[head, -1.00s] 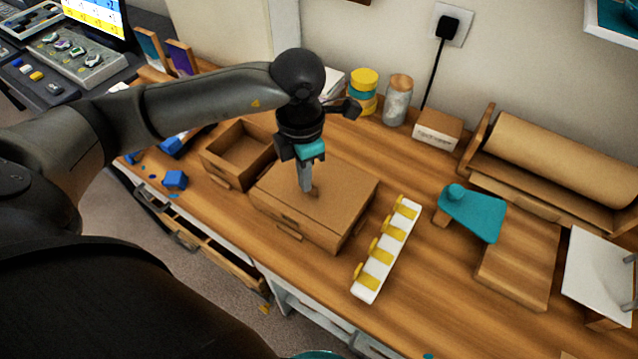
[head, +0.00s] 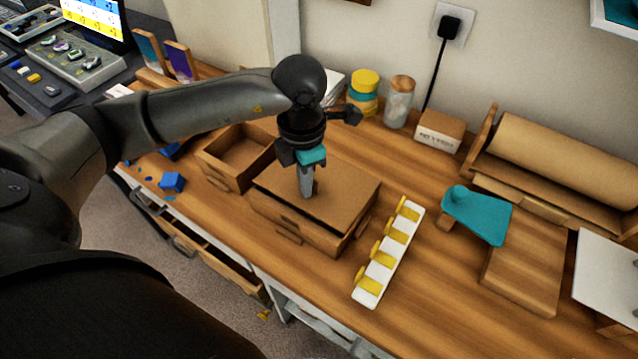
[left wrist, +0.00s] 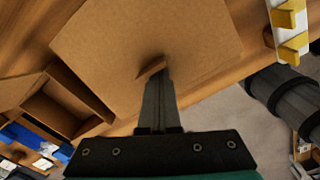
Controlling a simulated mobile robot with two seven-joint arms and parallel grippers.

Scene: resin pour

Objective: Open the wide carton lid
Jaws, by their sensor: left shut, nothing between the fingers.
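The wide carton (head: 290,213) is a brown cardboard box on the wooden bench, in the middle of the head view. Its flat lid (head: 345,183) covers the top. A dark seam shows under the lid's right edge, and the lid looks slightly raised there. A small tab stands up from the lid. My left gripper (head: 306,192) points down, shut and empty, with its tips at the tab. In the left wrist view the tips (left wrist: 155,72) are right beside the tab (left wrist: 150,67) on the lid (left wrist: 110,40); contact is hard to tell. My right gripper is out of view.
An open brown box (head: 212,168) stands close left of the carton. A white strip with yellow clips (head: 388,255) lies to the right. Jars (head: 398,103) and a small box (head: 440,130) stand behind. A teal piece (head: 478,215) is farther right.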

